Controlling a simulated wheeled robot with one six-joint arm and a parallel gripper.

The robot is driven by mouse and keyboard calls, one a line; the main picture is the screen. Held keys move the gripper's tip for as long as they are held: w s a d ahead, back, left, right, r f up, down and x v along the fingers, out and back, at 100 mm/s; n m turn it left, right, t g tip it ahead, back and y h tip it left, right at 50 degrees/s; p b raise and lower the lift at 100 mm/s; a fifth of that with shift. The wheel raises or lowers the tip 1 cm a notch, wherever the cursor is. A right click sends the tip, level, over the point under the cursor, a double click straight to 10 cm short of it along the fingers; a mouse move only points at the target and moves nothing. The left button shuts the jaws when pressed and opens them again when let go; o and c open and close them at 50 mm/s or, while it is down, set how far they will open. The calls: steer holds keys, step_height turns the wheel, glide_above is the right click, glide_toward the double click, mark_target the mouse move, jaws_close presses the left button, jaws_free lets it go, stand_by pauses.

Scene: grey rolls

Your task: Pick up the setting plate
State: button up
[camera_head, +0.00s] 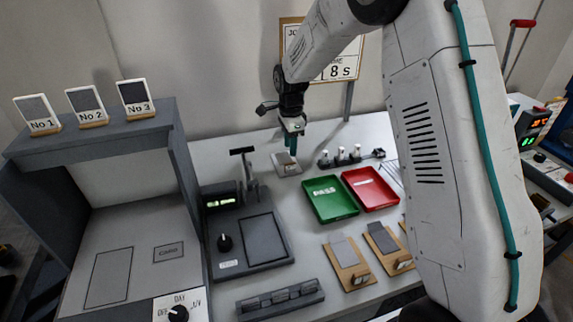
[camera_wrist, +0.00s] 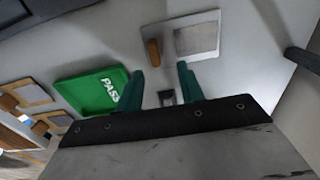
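What looks like the setting plate (camera_head: 280,160) is a pale, square metal plate with a small wooden grip, lying on the white table at the back. In the wrist view the plate (camera_wrist: 198,37) shows its shiny face, with the wooden grip (camera_wrist: 153,52) at its left edge. My gripper (camera_head: 290,146) points down just above the plate in the head view. In the wrist view its two teal fingers (camera_wrist: 162,76) are apart, and the plate is beyond their tips. A small dark item (camera_wrist: 166,97) shows between the fingers; I cannot tell what it is.
A green PASS tray (camera_head: 331,199) and a red tray (camera_head: 370,188) sit right of the plate. A grey device with a post (camera_head: 248,235) stands to the left. Several small stamp-like items (camera_head: 341,156) stand behind the trays. Wooden-backed sample cards (camera_head: 346,255) lie in front.

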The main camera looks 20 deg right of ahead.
mark_target(290, 163)
steer(key=f, duration=0.5)
steer(key=s+f, duration=0.1)
steer(key=f, duration=0.1)
steer(key=shift+a+f, duration=0.15)
steer(key=shift+f, duration=0.05)
steer(key=shift+w, duration=0.1)
jaws_close()
